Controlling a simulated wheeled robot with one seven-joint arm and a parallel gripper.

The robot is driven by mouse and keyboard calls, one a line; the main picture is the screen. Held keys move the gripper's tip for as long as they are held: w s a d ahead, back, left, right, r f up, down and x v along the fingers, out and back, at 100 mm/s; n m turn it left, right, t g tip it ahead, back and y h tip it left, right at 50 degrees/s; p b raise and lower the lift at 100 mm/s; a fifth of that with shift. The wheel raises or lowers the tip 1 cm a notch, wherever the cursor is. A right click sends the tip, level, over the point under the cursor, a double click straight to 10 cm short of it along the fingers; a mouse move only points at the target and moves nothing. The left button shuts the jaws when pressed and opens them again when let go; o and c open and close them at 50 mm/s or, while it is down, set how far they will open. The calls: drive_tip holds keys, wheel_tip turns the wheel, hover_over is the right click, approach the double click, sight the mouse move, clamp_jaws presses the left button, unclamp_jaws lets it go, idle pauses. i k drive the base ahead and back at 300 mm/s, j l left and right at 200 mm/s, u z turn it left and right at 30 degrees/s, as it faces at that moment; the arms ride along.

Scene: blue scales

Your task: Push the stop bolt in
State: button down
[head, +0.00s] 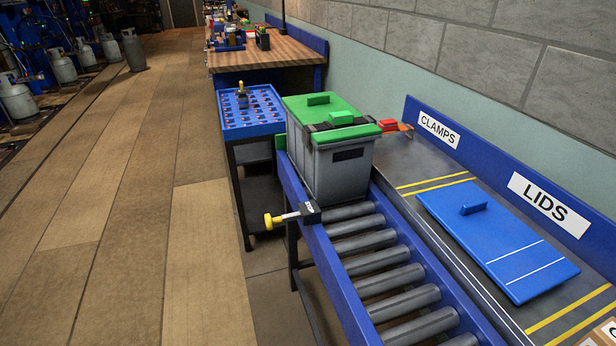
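The stop bolt (284,217) is on the near-left side rail of the roller conveyor (353,283). It has a yellow knob and a pale shaft that sticks out to the left from a black block (310,211) marked with white lettering. A good length of shaft shows between knob and block. A grey bin (341,168) with a green lid (320,107) sits on the rollers just behind the block. My gripper is not in view.
A blue lid (490,240) lies on the bench at right, by the CLAMPS and LIDS signs. A blue tray stand (249,118) is behind the bolt. Wooden floor (130,220) left of the conveyor is clear. Gas cylinders (62,66) stand far left.

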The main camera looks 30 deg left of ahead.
sight(270, 222)
drive_tip(key=u, duration=1.15)
